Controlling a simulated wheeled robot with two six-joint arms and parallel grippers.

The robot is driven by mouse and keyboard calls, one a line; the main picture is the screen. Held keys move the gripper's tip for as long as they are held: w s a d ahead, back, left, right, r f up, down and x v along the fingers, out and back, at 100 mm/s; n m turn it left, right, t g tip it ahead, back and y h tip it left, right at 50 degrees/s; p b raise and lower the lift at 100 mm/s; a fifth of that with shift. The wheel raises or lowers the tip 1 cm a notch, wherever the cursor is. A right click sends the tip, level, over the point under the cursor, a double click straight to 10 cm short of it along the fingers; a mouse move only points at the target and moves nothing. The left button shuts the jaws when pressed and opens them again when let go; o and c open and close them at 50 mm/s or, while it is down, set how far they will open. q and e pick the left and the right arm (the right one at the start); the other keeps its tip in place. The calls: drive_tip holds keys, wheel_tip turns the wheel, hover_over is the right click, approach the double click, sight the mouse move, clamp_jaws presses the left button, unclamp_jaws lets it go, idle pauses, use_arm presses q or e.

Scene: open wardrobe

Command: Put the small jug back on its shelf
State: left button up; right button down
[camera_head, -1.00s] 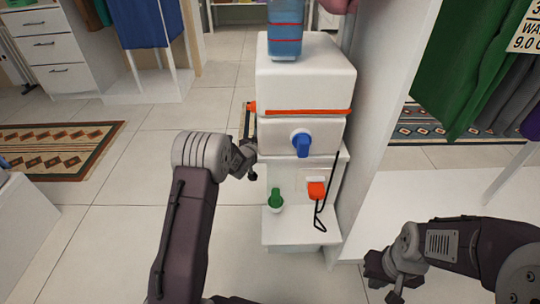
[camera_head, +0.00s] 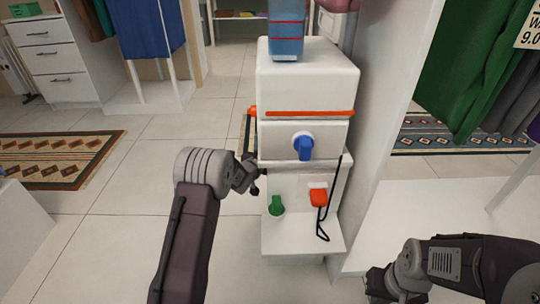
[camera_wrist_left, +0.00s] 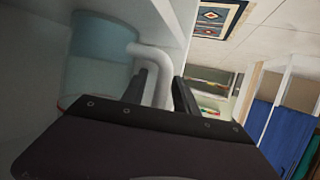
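The small jug (camera_wrist_left: 98,52), pale teal with a white handle (camera_wrist_left: 158,62) and a thin reddish line near one end, shows close up and blurred in the left wrist view. I cannot make it out in the head view. My left gripper (camera_wrist_left: 163,85) has its two dark fingers on either side of the handle; whether they press on it cannot be told. In the head view my left gripper (camera_head: 252,182) is at the left side of the white dispenser (camera_head: 306,92). My right gripper (camera_head: 382,290) is low at the right, its fingers unclear and away from everything.
A large blue bottle (camera_head: 287,32) stands on the dispenser, which has a blue tap (camera_head: 303,146), a green tap (camera_head: 277,205) and a red tap (camera_head: 318,197). A white wardrobe panel (camera_head: 385,110) rises right of it.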

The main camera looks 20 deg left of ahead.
use_arm(q)
drive_tip(key=shift+s+r, duration=0.15)
drive_tip(key=shift+r, duration=0.15)
drive_tip(key=p+v, duration=0.3)
drive_tip(key=v, duration=0.8)
drive_tip(key=shift+s, duration=0.35)
drive_tip(key=s+d+f+n+g+y, duration=0.1)
drive_tip(key=s+d+f+g, duration=0.35)
drive_tip(key=s, duration=1.05)
drive_tip(key=s+a+f+n+g+y, duration=0.1)
drive_tip(key=s+f+g, duration=0.1)
drive_tip(key=s+g, duration=0.9)
drive_tip(key=s+r+t+p, duration=0.2)
drive_tip(key=s+r+p, duration=0.1)
drive_tip(key=r+p, duration=4.9)
drive_tip(key=shift+r+t+p, duration=0.35)
